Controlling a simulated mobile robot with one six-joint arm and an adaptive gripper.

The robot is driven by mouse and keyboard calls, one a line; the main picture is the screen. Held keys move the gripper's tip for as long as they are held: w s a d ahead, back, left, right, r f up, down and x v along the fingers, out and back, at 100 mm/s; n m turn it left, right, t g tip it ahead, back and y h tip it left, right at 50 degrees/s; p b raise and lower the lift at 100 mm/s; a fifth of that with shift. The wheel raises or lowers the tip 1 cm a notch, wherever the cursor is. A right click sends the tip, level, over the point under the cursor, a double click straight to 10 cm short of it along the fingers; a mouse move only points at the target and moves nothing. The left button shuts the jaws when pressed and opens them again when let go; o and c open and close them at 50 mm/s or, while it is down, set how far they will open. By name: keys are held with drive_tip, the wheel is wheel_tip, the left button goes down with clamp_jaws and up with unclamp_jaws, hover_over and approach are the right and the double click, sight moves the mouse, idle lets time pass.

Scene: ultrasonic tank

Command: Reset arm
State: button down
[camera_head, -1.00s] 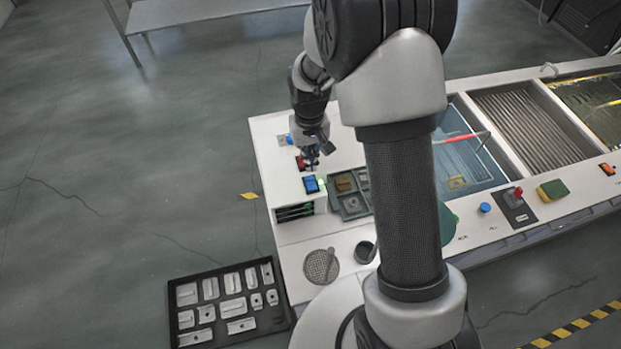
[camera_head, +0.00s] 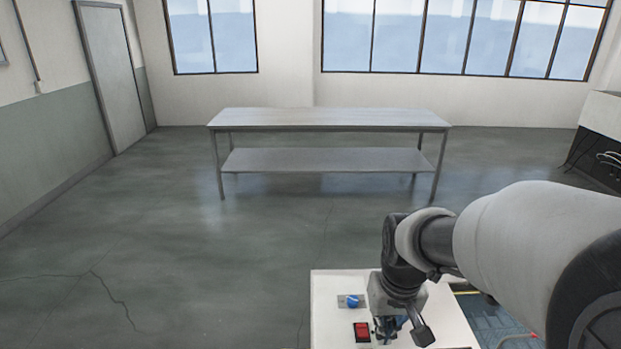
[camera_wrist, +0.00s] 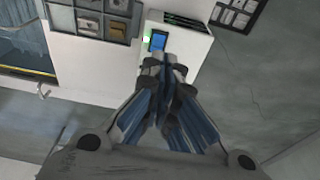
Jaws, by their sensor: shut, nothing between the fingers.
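My gripper (camera_head: 390,328) hangs above the left end of the white tank bench (camera_head: 330,300) in the head view, beside a red switch (camera_head: 362,331) and a blue knob (camera_head: 352,301). In the wrist view my gripper (camera_wrist: 166,62) has its blue-grey fingers brought together at the tips, with nothing between them. The fingertips appear in front of a small box with a blue screen (camera_wrist: 158,40) and a green light; the gap to it is hard to judge.
A metal table (camera_head: 330,117) with a lower shelf stands by the windows. A compartment tray (camera_wrist: 92,18) of small parts lies on the bench, left of the fingers in the wrist view. A dark parts tray (camera_wrist: 236,14) shows at top right. Open floor lies left of the bench.

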drive_tip(key=s+r+t+b, duration=0.2)
drive_tip(key=s+b, duration=0.3)
drive_tip(key=s, duration=1.2)
drive_tip(key=shift+s+t+b, duration=0.35)
drive_tip(key=shift+t, duration=0.05)
drive_tip(key=shift+w+r, duration=0.1)
